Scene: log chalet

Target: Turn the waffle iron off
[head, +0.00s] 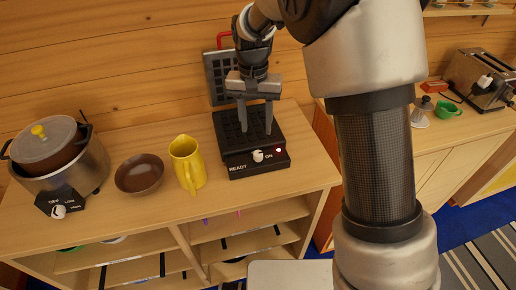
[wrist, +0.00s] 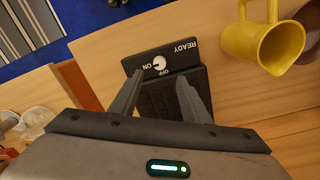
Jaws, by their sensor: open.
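The black waffle iron (head: 233,143) stands open on the wooden cabinet, its gridded lid with a red handle raised at the back. On its front panel are a white knob (head: 258,156), the words READY and ON, and a lit red light (head: 279,150). In the wrist view the knob (wrist: 159,63) has READY, OFF and ON marked around it, with its pointer towards the ON side. My gripper (head: 256,127) is open and empty, fingers pointing down over the lower plate, behind the knob. The fingers (wrist: 158,97) appear apart from the knob.
A yellow pitcher (head: 188,166) stands just left of the waffle iron, with a brown bowl (head: 140,174) and a lidded cooker (head: 61,167) further left. A toaster (head: 479,79) and a green cup (head: 447,109) are on the right counter. The counter's front edge is close to the panel.

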